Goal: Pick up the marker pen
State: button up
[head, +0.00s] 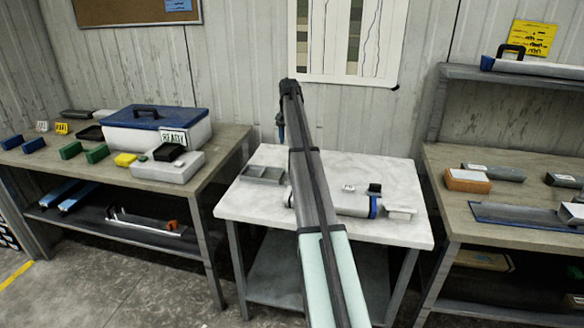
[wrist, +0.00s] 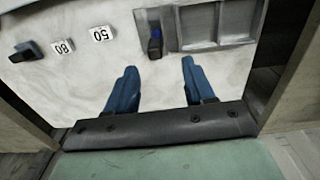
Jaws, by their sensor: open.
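In the head view my gripper (head: 281,128) is over the back of the white table, mostly behind my arm. I cannot make out the pen there; my arm covers that part.
The grey divided tray (head: 262,174) is at the table's left, a grey tube with a blue end (head: 345,202) right of my arm, and a white block (head: 402,212) farther right. Two number cards (wrist: 100,33) and a black-and-blue item (wrist: 25,50) lie left in the wrist view.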

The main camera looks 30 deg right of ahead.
jog(key=shift+s+d, duration=0.3)
jog(key=shift+d, duration=0.4)
jog(key=shift+f, duration=0.3)
notch_tip(320, 180, down, 13)
jog(key=shift+w+a+r, duration=0.1)
jog(key=shift+w, duration=0.05)
jog(key=shift+c, duration=0.5)
grip_shut()
